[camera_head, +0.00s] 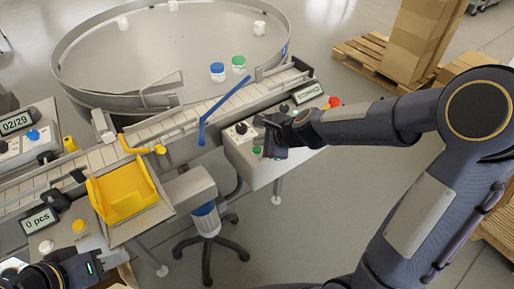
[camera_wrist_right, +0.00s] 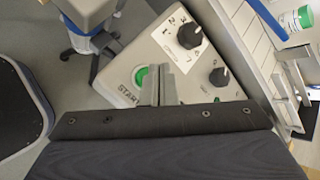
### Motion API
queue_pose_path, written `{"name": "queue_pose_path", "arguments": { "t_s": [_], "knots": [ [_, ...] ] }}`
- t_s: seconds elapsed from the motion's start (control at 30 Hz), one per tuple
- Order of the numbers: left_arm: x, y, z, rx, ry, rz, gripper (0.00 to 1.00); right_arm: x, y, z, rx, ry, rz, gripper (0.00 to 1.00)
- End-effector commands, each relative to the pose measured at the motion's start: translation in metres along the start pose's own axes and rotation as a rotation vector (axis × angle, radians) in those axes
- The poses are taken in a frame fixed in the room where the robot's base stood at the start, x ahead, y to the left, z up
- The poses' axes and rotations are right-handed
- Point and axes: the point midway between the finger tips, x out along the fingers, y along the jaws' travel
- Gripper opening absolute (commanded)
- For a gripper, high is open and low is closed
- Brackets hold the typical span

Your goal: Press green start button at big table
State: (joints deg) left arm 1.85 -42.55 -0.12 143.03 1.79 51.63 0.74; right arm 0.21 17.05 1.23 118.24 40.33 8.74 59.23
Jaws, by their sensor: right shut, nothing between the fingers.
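The green start button (camera_head: 257,150) is on the grey control box (camera_head: 240,158) beside the conveyor at the big round table (camera_head: 170,50). In the right wrist view the button (camera_wrist_right: 141,77) is seen above the word START, partly covered by the finger edge. My right gripper (camera_head: 270,139) is over the control box, shut and empty. Its fingertips (camera_wrist_right: 161,85) appear just right of the button in the wrist view; whether they touch the panel cannot be told. My left gripper (camera_head: 100,262) is at the lower left, partly out of view, its fingers unclear.
Two black knobs (camera_wrist_right: 190,35) are on the same panel, and a red button (camera_head: 334,102) and display (camera_head: 307,92) lie further right. A blue guide bar (camera_head: 222,108) crosses the conveyor. A yellow tray (camera_head: 122,195) and a stool (camera_head: 207,222) are left of the box.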

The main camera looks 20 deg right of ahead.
Motion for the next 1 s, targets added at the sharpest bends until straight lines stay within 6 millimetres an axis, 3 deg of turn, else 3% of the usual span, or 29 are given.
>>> {"name": "queue_pose_path", "arguments": {
  "t_s": [1.0],
  "knots": [
    [0.0067,-0.0031,0.0034,0.0,0.0,0.0,0.36,0.0059,0.0043,-0.0043,0.0,0.0,0.0,0.0]
  ]
}}
